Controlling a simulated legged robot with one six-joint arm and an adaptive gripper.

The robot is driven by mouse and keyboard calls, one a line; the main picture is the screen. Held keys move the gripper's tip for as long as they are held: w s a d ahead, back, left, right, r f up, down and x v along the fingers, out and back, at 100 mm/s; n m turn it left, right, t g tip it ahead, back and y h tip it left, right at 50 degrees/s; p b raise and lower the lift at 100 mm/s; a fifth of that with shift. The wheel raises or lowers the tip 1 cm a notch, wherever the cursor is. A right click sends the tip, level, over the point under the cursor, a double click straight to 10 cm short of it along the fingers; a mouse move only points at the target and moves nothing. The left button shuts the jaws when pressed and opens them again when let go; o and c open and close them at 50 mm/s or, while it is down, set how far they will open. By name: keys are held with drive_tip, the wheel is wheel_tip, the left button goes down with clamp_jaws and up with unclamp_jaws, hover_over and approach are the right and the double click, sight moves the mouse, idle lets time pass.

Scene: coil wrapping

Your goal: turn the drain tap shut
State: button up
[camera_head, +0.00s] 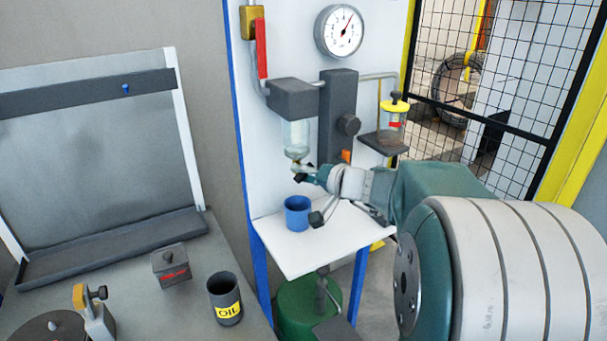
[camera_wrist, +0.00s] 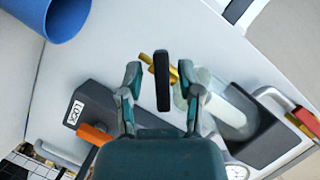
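The drain tap hangs under the clear filter bowl (camera_head: 297,138). In the wrist view its black handle (camera_wrist: 162,80) stands between my fingers, with a brass stub (camera_wrist: 147,61) beside it and the clear bowl (camera_wrist: 228,108) to the right. My gripper (camera_wrist: 161,88) is open, one finger on each side of the handle, with a visible gap on both sides. In the head view my gripper (camera_head: 306,175) is just below the bowl; the fingers largely hide the tap there.
A blue cup (camera_head: 297,214) stands on the white shelf (camera_head: 285,252) below the tap. A dark regulator block (camera_head: 338,110) with an orange tab (camera_head: 345,156) is close by on the right. A yellow-capped jar (camera_head: 392,122) and a gauge (camera_head: 339,31) are farther up and right.

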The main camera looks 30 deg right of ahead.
drive_tip(key=v, duration=1.2)
drive_tip(key=shift+f, duration=0.1)
